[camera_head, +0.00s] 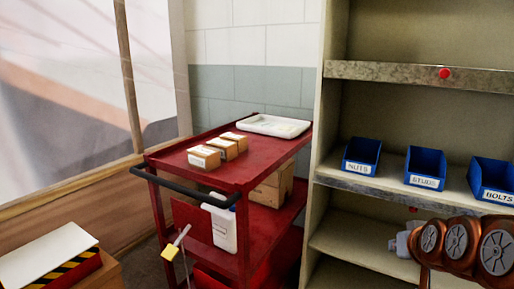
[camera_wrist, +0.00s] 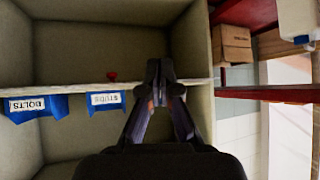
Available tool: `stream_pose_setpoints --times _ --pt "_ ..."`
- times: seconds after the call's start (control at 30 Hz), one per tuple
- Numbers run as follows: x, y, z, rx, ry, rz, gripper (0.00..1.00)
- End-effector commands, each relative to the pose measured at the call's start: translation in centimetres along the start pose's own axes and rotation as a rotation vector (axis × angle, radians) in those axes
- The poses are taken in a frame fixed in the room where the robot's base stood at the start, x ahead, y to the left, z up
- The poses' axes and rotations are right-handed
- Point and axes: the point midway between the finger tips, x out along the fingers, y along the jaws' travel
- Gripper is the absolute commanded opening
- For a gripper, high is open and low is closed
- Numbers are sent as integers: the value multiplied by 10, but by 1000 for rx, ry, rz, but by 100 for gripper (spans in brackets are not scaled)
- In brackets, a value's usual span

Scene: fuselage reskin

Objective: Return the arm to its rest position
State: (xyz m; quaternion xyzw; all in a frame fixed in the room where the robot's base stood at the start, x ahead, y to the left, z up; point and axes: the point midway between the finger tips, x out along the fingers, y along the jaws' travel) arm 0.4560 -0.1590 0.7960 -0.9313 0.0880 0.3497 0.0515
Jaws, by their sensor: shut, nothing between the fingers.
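My gripper (camera_wrist: 160,75) shows in the wrist view with its dark fingers together at the tips and nothing held. It points toward the shelf unit, with open air around the fingertips. The wrist picture is upside down. My copper-coloured arm (camera_head: 457,242) shows at the lower right of the head view, in front of the lower shelves. The gripper cannot be made out in the head view.
Blue bins for nuts (camera_head: 361,156), studs (camera_head: 425,168) and bolts (camera_head: 492,181) stand on the shelf unit (camera_head: 318,170). A red cart (camera_head: 265,160) carries small boxes (camera_head: 204,157) and a white tray (camera_head: 273,125). A hazard-striped box (camera_head: 75,272) sits lower left.

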Motion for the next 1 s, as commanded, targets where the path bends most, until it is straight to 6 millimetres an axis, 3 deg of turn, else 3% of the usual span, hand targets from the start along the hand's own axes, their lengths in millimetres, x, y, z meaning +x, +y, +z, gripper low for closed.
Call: stream_pose_setpoints --times 0.03,0.4,0.7,1.0 --pt "-18 -12 -9 -12 -38 -13 0" --pt "-97 -70 15 -75 -349 -80 0" --pt "-180 -98 29 -126 -588 -92 0" --pt "-274 -110 38 -177 -825 -73 0"
